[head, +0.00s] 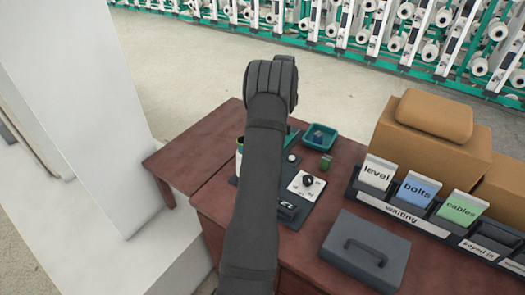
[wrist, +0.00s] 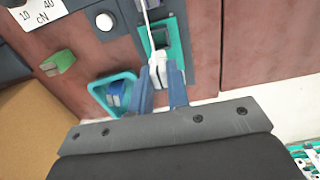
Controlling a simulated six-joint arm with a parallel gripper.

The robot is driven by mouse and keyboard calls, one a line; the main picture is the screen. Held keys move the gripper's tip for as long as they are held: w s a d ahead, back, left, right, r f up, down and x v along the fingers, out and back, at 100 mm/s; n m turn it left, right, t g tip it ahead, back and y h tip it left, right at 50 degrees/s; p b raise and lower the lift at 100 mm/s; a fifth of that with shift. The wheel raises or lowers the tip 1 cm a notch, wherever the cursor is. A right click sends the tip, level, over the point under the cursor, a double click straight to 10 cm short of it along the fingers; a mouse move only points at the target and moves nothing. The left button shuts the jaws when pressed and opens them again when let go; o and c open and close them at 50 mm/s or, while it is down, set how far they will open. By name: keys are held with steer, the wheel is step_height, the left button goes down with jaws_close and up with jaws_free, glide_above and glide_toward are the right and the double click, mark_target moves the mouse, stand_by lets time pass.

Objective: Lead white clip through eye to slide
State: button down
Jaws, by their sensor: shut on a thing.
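In the wrist view my gripper (wrist: 160,70) is shut on the white clip (wrist: 158,63), held between its two blue fingers. A thin white thread (wrist: 147,18) runs from the clip up toward the picture's top edge. The clip is at the lower end of a teal fitting (wrist: 174,38) with a dark opening, on a grey plate; I cannot tell whether they touch. I cannot make out the eye, nor tell for sure which part is the slide. In the head view my arm hides the gripper and the clip.
A teal tray (head: 320,137) with a blue piece, a green block (head: 326,162), a white knob (head: 292,158) and a dial card (head: 306,184) lie right of my arm. A grey case (head: 365,250), label rack (head: 425,220) and cardboard boxes (head: 425,150) stand farther right. The table's left part is clear.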

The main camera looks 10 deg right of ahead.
steer(key=shift+f, duration=0.1)
steer(key=shift+f, duration=2.5)
steer(key=shift+f, duration=0.4)
steer(key=shift+f, duration=0.55)
steer(key=shift+f, duration=0.4)
steer(key=c, duration=1.1)
jaws_free()
steer(key=shift+o, duration=0.2)
steer(key=shift+r, duration=0.1)
steer(key=shift+r, duration=3.4)
